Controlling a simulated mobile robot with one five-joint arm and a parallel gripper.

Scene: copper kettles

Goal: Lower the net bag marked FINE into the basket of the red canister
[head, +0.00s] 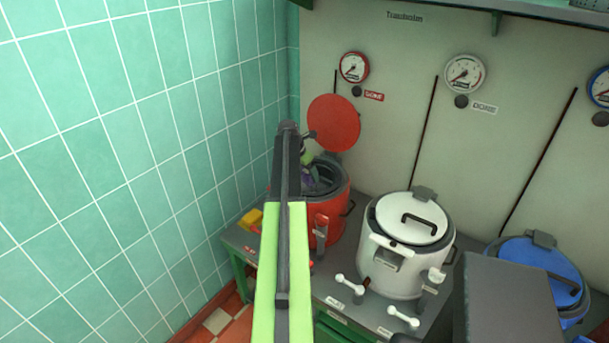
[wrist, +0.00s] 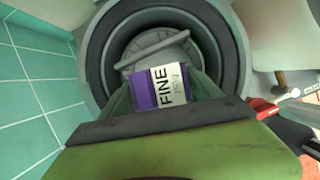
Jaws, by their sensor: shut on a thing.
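The red canister (head: 338,205) stands on the counter beside the tiled wall with its round red lid (head: 333,122) swung up. My gripper (wrist: 163,92) is shut on the net bag marked FINE (wrist: 168,86), a purple bag with a white tag facing the wrist camera. In the wrist view the bag lies over the canister's dark round opening (wrist: 92,55). A grey curved piece (wrist: 155,45) shows inside; I cannot tell whether it is part of the basket. In the head view my arm partly hides the gripper, and a little purple (head: 309,174) shows at the opening. The bag's depth is unclear.
A white canister (head: 392,252) with its lid down stands to the right, and a blue one (head: 545,262) farther right. White taps (head: 350,284) stick out in front. A yellow object (head: 250,220) lies left of the red canister. Gauges (head: 354,67) hang on the back wall.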

